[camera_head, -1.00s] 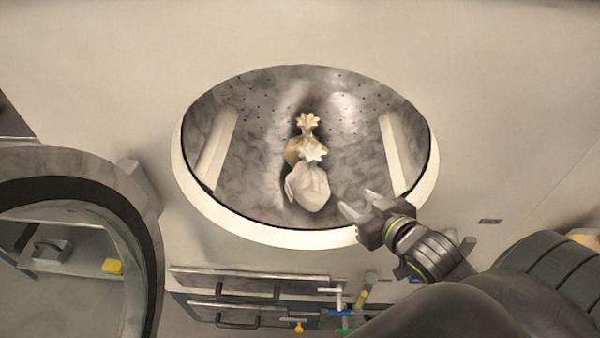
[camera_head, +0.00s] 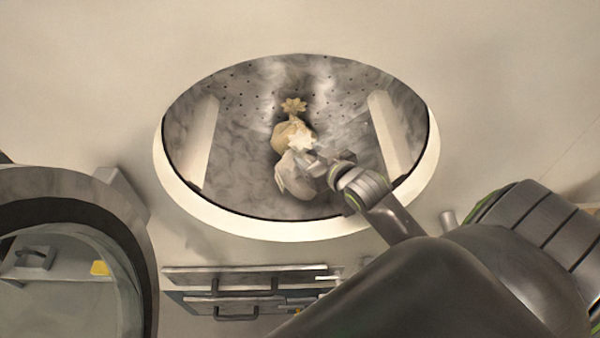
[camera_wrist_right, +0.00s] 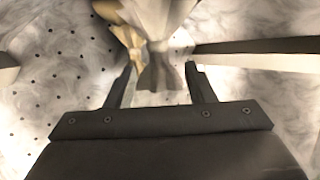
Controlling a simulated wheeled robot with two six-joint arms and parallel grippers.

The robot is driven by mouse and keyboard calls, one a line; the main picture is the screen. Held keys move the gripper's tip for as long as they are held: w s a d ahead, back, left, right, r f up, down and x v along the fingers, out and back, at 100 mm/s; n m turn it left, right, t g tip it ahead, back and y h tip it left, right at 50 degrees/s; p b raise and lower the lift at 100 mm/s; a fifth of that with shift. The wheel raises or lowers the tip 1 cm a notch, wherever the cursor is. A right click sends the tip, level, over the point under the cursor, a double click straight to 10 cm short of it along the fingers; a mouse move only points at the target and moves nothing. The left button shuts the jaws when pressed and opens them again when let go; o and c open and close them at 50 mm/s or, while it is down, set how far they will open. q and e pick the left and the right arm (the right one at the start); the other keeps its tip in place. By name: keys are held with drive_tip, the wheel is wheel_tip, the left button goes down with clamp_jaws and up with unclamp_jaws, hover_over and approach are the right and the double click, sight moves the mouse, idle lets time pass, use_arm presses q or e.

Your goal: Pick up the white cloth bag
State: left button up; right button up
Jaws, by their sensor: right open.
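The white cloth bag (camera_head: 293,178) lies in the round metal drum, with its gathered, flared top toward the back. A second, tan bag (camera_head: 286,133) lies just behind it and touches or overlaps it in the head view. My right gripper (camera_head: 312,160) is inside the drum at the white bag's neck and hides part of it. In the right wrist view, the gripper's two fingers (camera_wrist_right: 157,82) are apart, with the white bag's gathered top (camera_wrist_right: 160,72) between them. The tan bag (camera_wrist_right: 128,35) is beside it, near the left finger. My left gripper is not in view.
The drum opening has a pale rim (camera_head: 290,230) around it, and white paddles (camera_head: 199,140) stand inside at left and right. An open round door (camera_head: 120,215) is at the lower left. Drawers with handles (camera_head: 240,285) are below the opening.

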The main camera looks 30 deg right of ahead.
sight(304, 152)
drive_tip(key=shift+x, duration=2.95)
drive_tip(key=shift+s+d+f, duration=0.15)
drive_tip(key=shift+c, duration=0.4)
clamp_jaws()
